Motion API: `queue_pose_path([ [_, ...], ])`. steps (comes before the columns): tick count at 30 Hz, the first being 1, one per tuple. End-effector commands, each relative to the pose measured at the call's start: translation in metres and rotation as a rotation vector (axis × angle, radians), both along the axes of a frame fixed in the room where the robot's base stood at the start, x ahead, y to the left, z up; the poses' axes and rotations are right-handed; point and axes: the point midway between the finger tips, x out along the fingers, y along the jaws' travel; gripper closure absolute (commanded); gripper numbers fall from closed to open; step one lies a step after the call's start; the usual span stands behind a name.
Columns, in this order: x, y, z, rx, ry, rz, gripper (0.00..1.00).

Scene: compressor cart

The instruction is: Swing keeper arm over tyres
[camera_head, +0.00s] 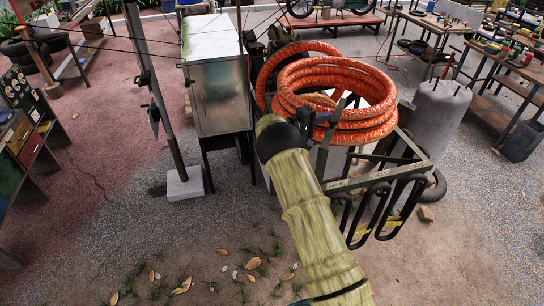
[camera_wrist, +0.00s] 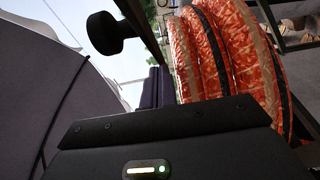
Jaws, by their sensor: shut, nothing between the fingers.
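My gripper (camera_head: 322,120) is at the orange hose coil on the compressor cart, partly hidden by my own arm. In the wrist view its dark fingers (camera_wrist: 160,84) are shut with nothing seen between them. A dark bar with a black knob (camera_wrist: 104,33) crosses the upper left of the wrist view, close to the fingers. I cannot tell whether this is the keeper arm, or whether the fingers touch it. A dark tyre (camera_head: 434,188) shows low behind the cart's right side. Black loops (camera_head: 372,208) hang at the cart's front rail.
The orange hose coil (camera_head: 335,88) is right beside my gripper, also in the wrist view (camera_wrist: 225,55). A metal cabinet (camera_head: 220,95) and a post on a white block (camera_head: 185,186) stand left. More tyres (camera_head: 28,55) lie far left.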

Motion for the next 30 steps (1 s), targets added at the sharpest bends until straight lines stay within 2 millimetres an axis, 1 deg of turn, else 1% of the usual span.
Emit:
queue_pose_path([
  [1, -0.001, -0.005, 0.0, -0.003, 0.001, -0.009, 1.0],
  [5, -0.001, -0.004, 0.0, -0.003, 0.001, -0.009, 1.0],
  [12, -0.001, 0.0, -0.001, -0.004, 0.002, -0.006, 1.0],
  [16, 0.002, 0.008, -0.001, -0.003, 0.001, -0.005, 1.0],
  [23, 0.013, 0.038, -0.002, -0.002, -0.001, 0.001, 1.0],
  [30, 0.002, 0.077, -0.005, -0.002, 0.0, 0.001, 1.0],
])
